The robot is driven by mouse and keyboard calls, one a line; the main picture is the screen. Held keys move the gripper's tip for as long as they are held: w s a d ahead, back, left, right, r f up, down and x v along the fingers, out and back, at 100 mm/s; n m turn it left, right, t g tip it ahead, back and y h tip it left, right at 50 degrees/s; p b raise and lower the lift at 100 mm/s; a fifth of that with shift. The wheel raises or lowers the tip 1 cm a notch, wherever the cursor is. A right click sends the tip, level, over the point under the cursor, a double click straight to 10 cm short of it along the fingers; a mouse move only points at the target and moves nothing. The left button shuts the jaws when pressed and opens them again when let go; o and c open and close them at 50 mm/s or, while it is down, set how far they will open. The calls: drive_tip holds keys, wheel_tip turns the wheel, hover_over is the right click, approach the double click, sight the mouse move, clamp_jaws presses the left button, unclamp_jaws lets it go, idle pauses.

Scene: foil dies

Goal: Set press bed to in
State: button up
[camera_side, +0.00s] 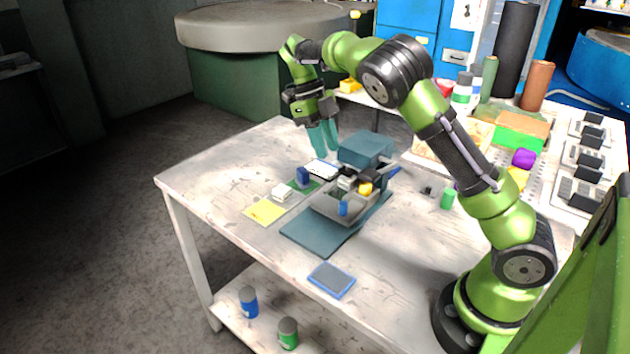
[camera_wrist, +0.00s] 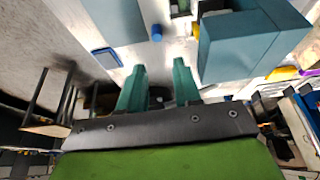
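The teal press (camera_side: 365,150) stands mid-table on a teal base plate (camera_side: 312,236). The press head (camera_wrist: 245,45) hides the rear of the bed in the wrist view, where the blue knob (camera_wrist: 156,32) also shows. My gripper (camera_side: 326,153) hangs behind and left of the press, above the table and apart from it. Its teal fingers (camera_wrist: 159,85) are spread, with nothing between them.
White and blue blocks, a green pad and a yellow sheet (camera_side: 264,210) lie left of the press. A blue-edged pad (camera_side: 332,280) lies at the front. Bottles, rolls and boxes crowd the back right. The left table corner is clear.

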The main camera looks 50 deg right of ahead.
drive_tip(key=shift+v, duration=1.3)
drive_tip(key=s+a+r+n+t, duration=0.1)
drive_tip(key=s+a+n+t, duration=0.3)
drive_tip(key=n, duration=0.6)
drive_tip(key=s+a+r+n+t+y, duration=0.1)
drive_tip(key=s+a+r+n+t, duration=0.1)
drive_tip(key=s+n, duration=0.7)
drive_tip(key=s+a+r+n+t+y, duration=0.1)
drive_tip(key=s+a+n+t, duration=0.4)
drive_tip(key=n, duration=0.8)
drive_tip(key=shift+s+a+r+t, duration=0.3)
drive_tip(key=shift+s+a+r, duration=0.2)
drive_tip(key=shift+s, duration=0.5)
